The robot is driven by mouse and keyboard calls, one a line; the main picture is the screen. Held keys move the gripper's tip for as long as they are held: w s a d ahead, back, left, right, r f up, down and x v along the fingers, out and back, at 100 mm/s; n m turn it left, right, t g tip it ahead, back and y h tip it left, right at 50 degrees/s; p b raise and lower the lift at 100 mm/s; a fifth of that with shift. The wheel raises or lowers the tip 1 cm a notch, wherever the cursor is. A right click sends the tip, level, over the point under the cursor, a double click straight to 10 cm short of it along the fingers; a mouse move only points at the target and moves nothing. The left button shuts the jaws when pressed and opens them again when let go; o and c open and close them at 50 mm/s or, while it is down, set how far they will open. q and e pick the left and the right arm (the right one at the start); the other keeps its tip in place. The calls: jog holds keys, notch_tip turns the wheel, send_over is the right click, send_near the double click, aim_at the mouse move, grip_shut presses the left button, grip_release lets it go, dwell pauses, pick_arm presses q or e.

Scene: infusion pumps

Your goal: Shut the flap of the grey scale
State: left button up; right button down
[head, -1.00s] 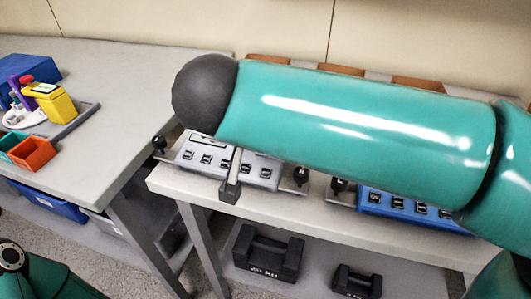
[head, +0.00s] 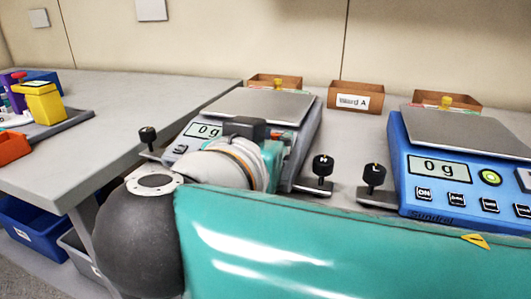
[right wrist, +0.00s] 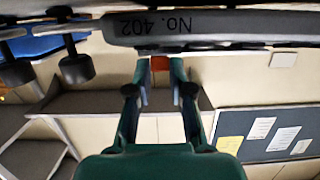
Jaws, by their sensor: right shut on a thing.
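The grey scale (head: 262,104) stands on the bench left of the blue one, its display reading 0 g. My right arm covers most of its front. In the right wrist view, a grey body marked "No. 402" (right wrist: 190,28) spans the top, upside down. My right gripper (right wrist: 160,76) has its two fingers pointing up at that body's edge. It is shut on a part there, which I take to be the flap; the contact and the flap's angle are hard to make out. My left gripper is not in view.
The blue scale (head: 462,168) stands to the right, with black knobs (head: 322,166) between the scales. Small brown boxes (head: 356,96) stand behind. A table at left holds a yellow container (head: 44,103). My right arm fills the lower foreground.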

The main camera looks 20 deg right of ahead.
jog(key=shift+a+f, duration=0.15)
jog(key=shift+f, duration=0.1)
jog(key=c, duration=1)
grip_release()
jog(key=shift+c, duration=0.2)
jog(key=shift+r, duration=0.15)
jog(key=shift+r, duration=0.1)
notch_tip(320, 180, up, 10)
jog(key=shift+f, duration=0.2)
